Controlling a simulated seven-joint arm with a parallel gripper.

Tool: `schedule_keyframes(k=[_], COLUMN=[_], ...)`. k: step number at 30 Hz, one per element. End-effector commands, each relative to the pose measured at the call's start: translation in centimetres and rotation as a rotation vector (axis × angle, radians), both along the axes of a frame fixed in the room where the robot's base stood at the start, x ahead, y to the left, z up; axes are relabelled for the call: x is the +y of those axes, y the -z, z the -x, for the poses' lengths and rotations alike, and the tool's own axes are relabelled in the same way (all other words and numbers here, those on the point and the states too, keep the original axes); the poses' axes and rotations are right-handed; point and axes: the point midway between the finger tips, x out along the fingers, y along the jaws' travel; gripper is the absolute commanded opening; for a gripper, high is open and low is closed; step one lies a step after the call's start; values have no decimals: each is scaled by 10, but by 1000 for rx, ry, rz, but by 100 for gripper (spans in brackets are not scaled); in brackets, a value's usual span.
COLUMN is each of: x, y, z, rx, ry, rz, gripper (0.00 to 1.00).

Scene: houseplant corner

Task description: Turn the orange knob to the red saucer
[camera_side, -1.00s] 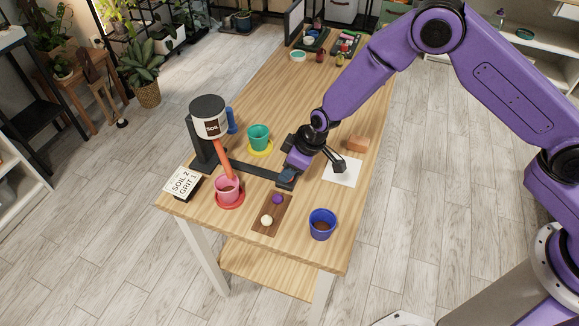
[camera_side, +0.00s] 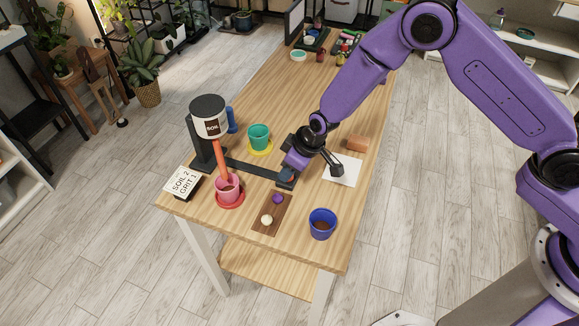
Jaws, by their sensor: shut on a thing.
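The soil dispenser (camera_side: 208,117) is a white hopper with a dark lid and a "SOIL" label on a black stand. Its orange spout (camera_side: 220,157) slants down to the pink pot (camera_side: 227,187), its lower end over the pot's mouth. The pot stands on the red saucer (camera_side: 231,204) at the front left. My gripper (camera_side: 286,180) points down at the right end of the black bar (camera_side: 252,170) that runs from the stand. It is shut there on the orange knob, which is almost wholly hidden by the fingers.
A teal pot (camera_side: 259,136) stands on a yellow saucer (camera_side: 261,153) behind the bar. A sign (camera_side: 183,183) reads "SOIL 2 GRIT 1". A brown mat (camera_side: 270,226) holds a purple ball and a pale ball. A blue pot (camera_side: 322,224) stands front right; a white sheet (camera_side: 345,172) lies right.

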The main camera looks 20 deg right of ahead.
Motion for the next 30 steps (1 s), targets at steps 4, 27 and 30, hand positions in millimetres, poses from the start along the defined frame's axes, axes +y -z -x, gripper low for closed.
schedule_keyframes(k=[4, 27, 30], x=[0, -14, -18], y=[0, -56, -71], z=[0, 17, 22], rx=[2, -2, -1], ry=[-1, 0, -2], rz=[1, -1, -1], gripper=[57, 57, 57])
